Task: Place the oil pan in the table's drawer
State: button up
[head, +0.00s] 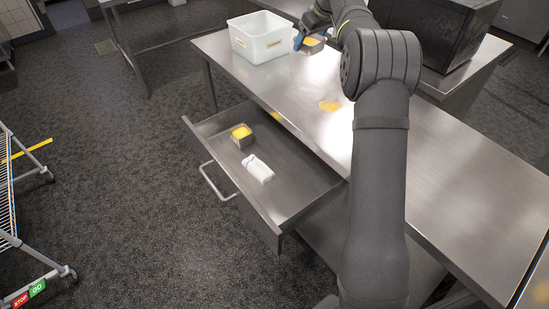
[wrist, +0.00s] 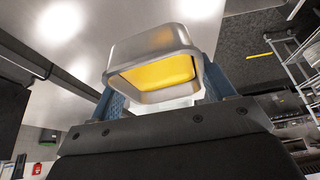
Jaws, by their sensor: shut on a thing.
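My gripper (head: 299,37) is at the far end of the table, beside the white bin. It is shut on a small square metal pan with yellow oil inside, the oil pan (head: 314,46). In the wrist view the oil pan (wrist: 155,60) sits between the two blue fingers, its yellow inside showing. The table's drawer (head: 299,199) is pulled open toward the lower left. A similar small pan with yellow content (head: 242,135) stands inside it toward the far end. A white wrapped item (head: 257,168) lies near the drawer's middle.
A white plastic bin (head: 259,42) stands on the table's far left corner, close to my gripper. A black box-like appliance (head: 437,30) stands behind the arm. The tabletop (head: 290,90) between bin and arm is mostly clear. The drawer's near end is empty.

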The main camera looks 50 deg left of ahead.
jog(key=s+d+r+n+g, duration=0.2)
jog(key=s+d+r+n, duration=0.15)
jog(key=s+d, duration=0.85)
jog(key=n+g+h, duration=0.1)
jog(key=n, duration=0.3)
send_over(279, 201)
jog(key=w+d, duration=0.1)
notch_tip(279, 201, down, 26)
jog(key=shift+d+f, duration=0.2)
jog(key=shift+f, duration=5.3)
jog(key=shift+f, duration=0.15)
jog(key=o, duration=1.3)
